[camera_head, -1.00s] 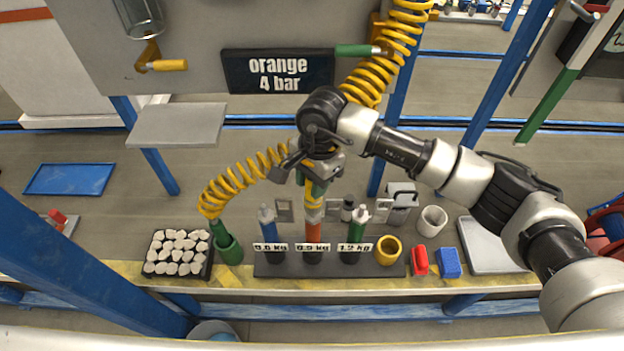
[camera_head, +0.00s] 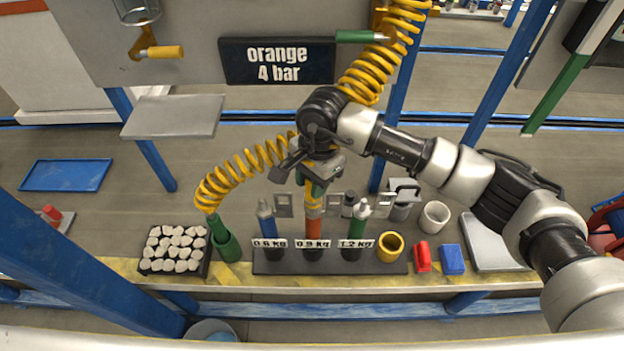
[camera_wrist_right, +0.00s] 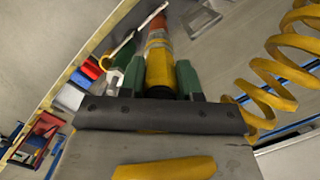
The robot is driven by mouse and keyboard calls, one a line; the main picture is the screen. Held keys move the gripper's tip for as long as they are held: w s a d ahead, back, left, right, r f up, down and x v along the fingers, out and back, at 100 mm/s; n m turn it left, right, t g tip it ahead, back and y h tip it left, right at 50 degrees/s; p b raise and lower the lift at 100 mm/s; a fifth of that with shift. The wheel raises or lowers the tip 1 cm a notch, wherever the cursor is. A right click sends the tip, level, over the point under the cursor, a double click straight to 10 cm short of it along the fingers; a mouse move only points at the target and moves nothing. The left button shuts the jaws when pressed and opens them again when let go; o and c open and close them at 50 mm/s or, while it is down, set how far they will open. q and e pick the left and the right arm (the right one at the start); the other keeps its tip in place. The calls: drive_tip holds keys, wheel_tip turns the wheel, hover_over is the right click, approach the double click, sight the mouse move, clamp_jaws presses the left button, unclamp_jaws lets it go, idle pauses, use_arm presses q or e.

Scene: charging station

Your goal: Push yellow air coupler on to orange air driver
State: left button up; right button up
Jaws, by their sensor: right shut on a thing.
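My right gripper (camera_head: 315,187) is shut on the yellow air coupler (camera_wrist_right: 158,67), which sits between its green fingers in the right wrist view. The coupler points down at the top of the orange air driver (camera_head: 312,228), in line with it; the driver also shows in the right wrist view (camera_wrist_right: 157,22). They look very close or touching, but I cannot tell how far the coupler is on. The driver stands upright in the middle of the dark rack (camera_head: 385,267), behind the 0.9 kg label. My left gripper is not in view.
A blue driver (camera_head: 267,222) and a green driver (camera_head: 358,226) stand close on either side.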

drive_tip(key=shift+f+b, duration=0.35)
drive_tip(key=shift+f, duration=0.05)
drive_tip(key=o, duration=1.1)
drive_tip(key=r, duration=0.3)
drive_tip(key=r+b, duration=0.1)
drive_tip(key=r, duration=0.3)
drive_tip(key=w+d+r, duration=0.1)
drive_tip(key=r, duration=0.2)
drive_tip(key=shift+r, duration=0.4)
